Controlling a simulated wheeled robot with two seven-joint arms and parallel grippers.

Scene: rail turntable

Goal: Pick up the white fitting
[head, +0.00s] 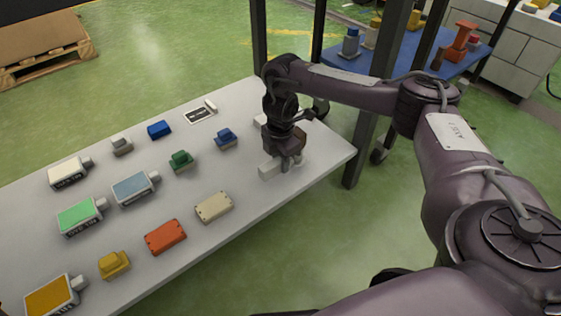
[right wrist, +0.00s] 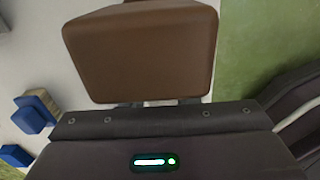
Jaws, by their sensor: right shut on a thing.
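The white fitting (head: 268,170) is a pale block near the right end of the table. The fitting is at or very close to the tabletop; I cannot tell if there is a gap. In the right wrist view, a brown block-shaped body (right wrist: 140,50) sits in front of the gripper and hides the fingertips and the fitting. My left gripper is not in view.
The white table (head: 250,205) carries several coloured fittings and boxes to the left. The nearest are a blue fitting (head: 226,138) and a beige flat box (head: 214,207). Dark posts and a blue shelf (head: 350,60) stand behind the table. Green floor lies beyond its right edge.

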